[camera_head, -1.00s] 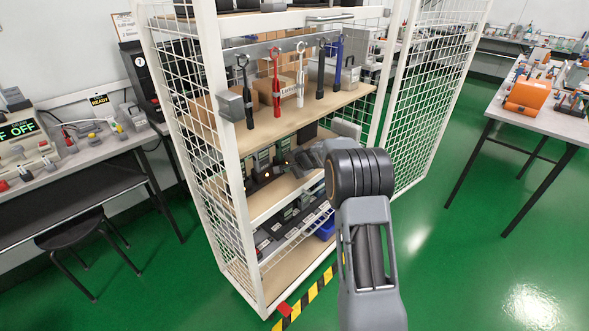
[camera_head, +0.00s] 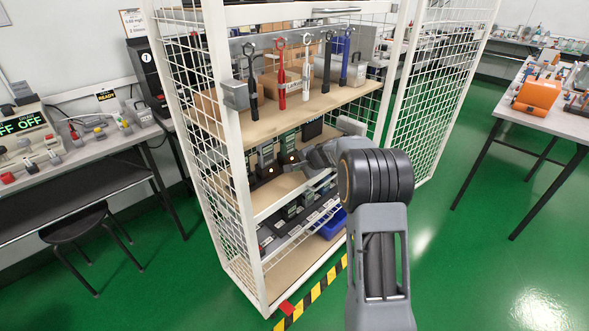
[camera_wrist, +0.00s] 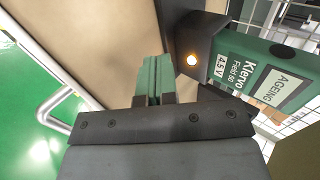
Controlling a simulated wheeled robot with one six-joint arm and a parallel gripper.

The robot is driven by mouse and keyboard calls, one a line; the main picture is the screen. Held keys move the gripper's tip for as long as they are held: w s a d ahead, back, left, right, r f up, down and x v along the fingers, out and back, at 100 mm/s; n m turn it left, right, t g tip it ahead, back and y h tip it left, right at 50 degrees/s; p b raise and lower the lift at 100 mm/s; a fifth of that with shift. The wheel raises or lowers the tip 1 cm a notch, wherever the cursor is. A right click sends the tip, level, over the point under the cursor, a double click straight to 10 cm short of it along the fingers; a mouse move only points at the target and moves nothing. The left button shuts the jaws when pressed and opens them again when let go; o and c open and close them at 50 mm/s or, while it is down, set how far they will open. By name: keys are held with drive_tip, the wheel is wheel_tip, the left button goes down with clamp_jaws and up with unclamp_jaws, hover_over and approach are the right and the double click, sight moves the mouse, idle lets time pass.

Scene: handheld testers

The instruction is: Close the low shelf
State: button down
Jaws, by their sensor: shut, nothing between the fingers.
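The white-framed rack (camera_head: 237,190) has mesh sides and several wooden shelves. Its lowest board (camera_head: 290,283) lies near the floor, with a shelf of dark devices and a blue bin (camera_head: 333,224) just above it. A middle shelf (camera_head: 275,195) holds handheld testers. I cannot tell for sure how far any shelf stands out. My gripper (camera_wrist: 152,75) is shut and empty, its green fingers over a beige board (camera_wrist: 95,40) beside a green-labelled tester (camera_wrist: 265,80). In the head view my arm partly hides the gripper.
A bench with testers (camera_head: 530,120) stands at the right, and another bench (camera_head: 85,155) with a stool (camera_head: 75,225) at the left. Yellow-black tape (camera_head: 310,297) runs before the rack. Green floor (camera_head: 470,260) is clear at the right.

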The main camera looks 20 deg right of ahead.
drive_tip(key=f+p+v, duration=0.1)
drive_tip(key=p+v, duration=0.1)
drive_tip(key=v, duration=0.9)
drive_tip(key=s+f+n+g, duration=0.2)
drive_tip(key=s+f, duration=0.2)
drive_tip(key=s, duration=0.1)
drive_tip(key=s+a+r+n+g+h+p, duration=0.1)
drive_tip(key=s+a+r+n+p, duration=0.2)
drive_tip(key=s+r+p, duration=0.4)
drive_tip(key=s+a+r+n+h+p, duration=0.2)
drive_tip(key=s+a+r+n+p, duration=0.1)
drive_tip(key=s+r+p, duration=0.4)
drive_tip(key=s+a+r+n+g+h+p, duration=0.1)
drive_tip(key=s+a+r+n+p, duration=0.3)
drive_tip(key=s+r+p, duration=0.3)
drive_tip(key=s+r, duration=0.3)
drive_tip(key=r, duration=0.2)
drive_tip(key=shift+s+r+g+h+p, duration=0.3)
drive_tip(key=shift+p, duration=0.1)
drive_tip(key=shift+a, duration=0.1)
